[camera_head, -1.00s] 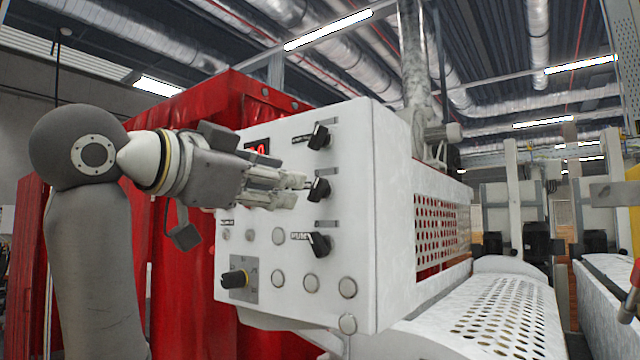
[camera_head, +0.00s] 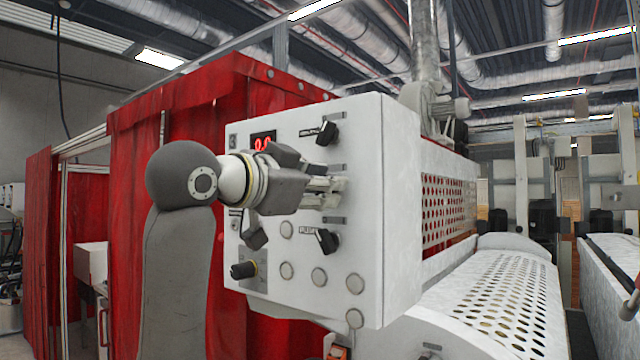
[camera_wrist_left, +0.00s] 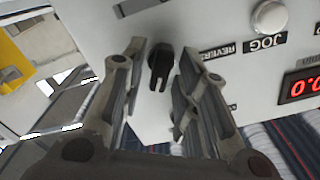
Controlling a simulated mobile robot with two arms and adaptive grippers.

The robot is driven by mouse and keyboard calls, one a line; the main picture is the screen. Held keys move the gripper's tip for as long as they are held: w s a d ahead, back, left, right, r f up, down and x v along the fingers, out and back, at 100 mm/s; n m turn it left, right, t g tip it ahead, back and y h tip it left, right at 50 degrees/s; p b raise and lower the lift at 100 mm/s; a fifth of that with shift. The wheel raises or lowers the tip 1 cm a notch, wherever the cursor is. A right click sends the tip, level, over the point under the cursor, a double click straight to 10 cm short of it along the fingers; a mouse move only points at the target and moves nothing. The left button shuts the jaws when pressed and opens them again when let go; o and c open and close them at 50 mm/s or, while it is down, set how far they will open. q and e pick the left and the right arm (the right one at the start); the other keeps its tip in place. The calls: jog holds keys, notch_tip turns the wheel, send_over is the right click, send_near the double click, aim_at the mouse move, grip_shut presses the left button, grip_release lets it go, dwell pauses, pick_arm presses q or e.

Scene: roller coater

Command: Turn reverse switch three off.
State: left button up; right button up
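A white control panel (camera_head: 370,250) carries black rotary switches, an upper one (camera_head: 327,133) and a lower one (camera_head: 327,240). My left gripper (camera_head: 333,191) is in front of the panel between these two and hides the middle switch in the head view. In the left wrist view, a black switch knob (camera_wrist_left: 161,66) sits between the two spread fingers of my left gripper (camera_wrist_left: 163,50), beside a label reading REVERSE (camera_wrist_left: 217,51). The gripper is open, with a gap visible on both sides of the knob. My right gripper is in neither view.
A red digital display (camera_head: 263,141) is at the panel's upper left. Several round buttons (camera_head: 319,277) and a small knob (camera_head: 243,270) are low on the panel. A red curtain (camera_head: 125,200) hangs behind, and a perforated white guard (camera_head: 490,310) stands at right.

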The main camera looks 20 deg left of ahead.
pick_arm(q)
grip_shut()
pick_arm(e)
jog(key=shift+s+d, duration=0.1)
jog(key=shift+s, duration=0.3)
pick_arm(q)
jog(key=shift+n, duration=0.3)
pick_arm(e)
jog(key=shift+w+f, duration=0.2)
pick_arm(q)
jog(key=shift+a+n+b, duration=0.15)
jog(key=shift+n+b, duration=2.6)
jog(key=shift+n, duration=2.85)
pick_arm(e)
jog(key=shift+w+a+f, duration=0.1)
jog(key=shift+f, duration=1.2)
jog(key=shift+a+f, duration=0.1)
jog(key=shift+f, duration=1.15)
pick_arm(q)
jog(key=shift+r, duration=0.1)
